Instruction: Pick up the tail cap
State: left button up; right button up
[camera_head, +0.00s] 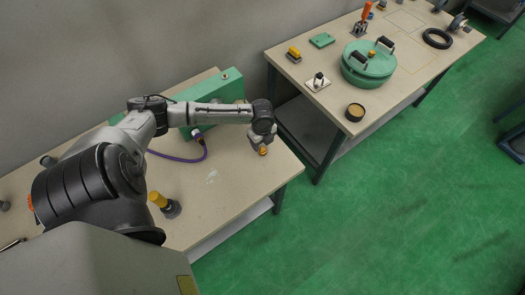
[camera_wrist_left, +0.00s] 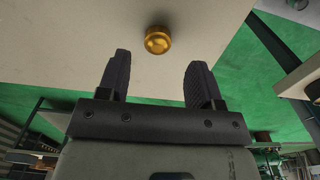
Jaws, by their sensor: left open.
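The tail cap appears to be the small brass-coloured round piece (camera_head: 263,151) on the near table, close to its right end. In the left wrist view the brass piece (camera_wrist_left: 158,40) lies on the beige tabletop, beyond and between my two dark fingertips. My left gripper (camera_head: 262,138) is close to the piece in the head view. In the left wrist view my left gripper (camera_wrist_left: 158,75) is open with nothing between its fingers, apart from the piece. My right gripper is not in view.
On the near table (camera_head: 225,195) are a green box (camera_head: 225,88), a purple cable (camera_head: 185,160) and a yellow-and-black upright piece (camera_head: 163,204). A second table holds a green lidded pot (camera_head: 368,65) and a black ring (camera_head: 437,38). Green floor separates the tables at the front.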

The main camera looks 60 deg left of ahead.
aim_at(263, 151)
pick_arm(q)
jog(key=shift+s+f, duration=0.1)
jog(key=shift+f, duration=2.55)
jog(key=c, duration=0.9)
